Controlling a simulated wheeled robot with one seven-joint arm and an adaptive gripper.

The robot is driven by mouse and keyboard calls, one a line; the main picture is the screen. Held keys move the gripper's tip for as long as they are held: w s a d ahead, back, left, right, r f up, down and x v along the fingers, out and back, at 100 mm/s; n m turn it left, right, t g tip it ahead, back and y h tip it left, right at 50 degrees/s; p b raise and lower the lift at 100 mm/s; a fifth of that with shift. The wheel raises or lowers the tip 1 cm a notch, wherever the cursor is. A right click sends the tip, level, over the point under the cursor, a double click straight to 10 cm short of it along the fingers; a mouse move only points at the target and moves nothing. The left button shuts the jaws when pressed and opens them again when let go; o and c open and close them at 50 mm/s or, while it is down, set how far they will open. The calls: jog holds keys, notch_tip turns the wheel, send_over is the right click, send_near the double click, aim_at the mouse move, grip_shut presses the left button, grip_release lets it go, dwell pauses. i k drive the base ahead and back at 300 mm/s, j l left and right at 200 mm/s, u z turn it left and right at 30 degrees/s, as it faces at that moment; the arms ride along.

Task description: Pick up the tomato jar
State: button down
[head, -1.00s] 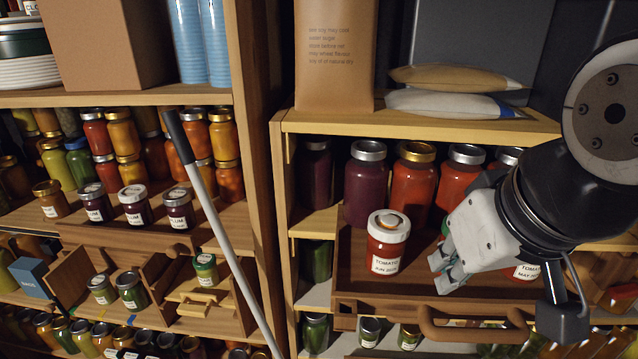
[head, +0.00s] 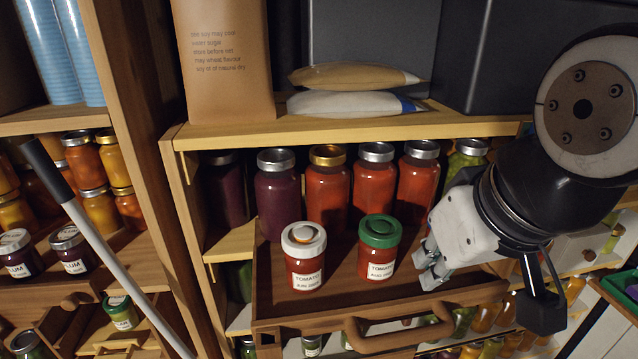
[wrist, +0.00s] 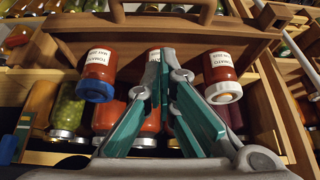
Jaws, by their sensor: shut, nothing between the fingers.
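A tomato jar with a white lid (head: 304,268) stands upright in the pulled-out wooden tray (head: 285,306). A tomato jar with a green lid (head: 380,262) stands to its right. My gripper (head: 430,272) is shut and empty, just right of the green-lidded jar in the head view; I cannot tell the gap in depth. The wrist view is upside down. There my shut gripper (wrist: 164,62) covers most of the middle jar (wrist: 154,54), between the white-lidded jar (wrist: 221,72) and a blue-lidded tomato jar (wrist: 98,74), which is hidden in the head view.
Several tall jars, purple (head: 278,195) and red (head: 374,180), stand behind the tray. A wooden shelf (head: 240,134) with a paper bag (head: 225,60) and cushion-like packs (head: 355,75) lies above. A grey pole (head: 105,250) leans at left. The tray's handle (head: 400,336) sticks out in front.

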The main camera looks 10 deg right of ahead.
aim_at(304, 262)
jog(key=z, duration=0.45)
jog(key=u, duration=2.25)
jog(key=z, duration=1.4)
jog(key=k+j+z, duration=0.45)
jog(key=k+j, duration=0.35)
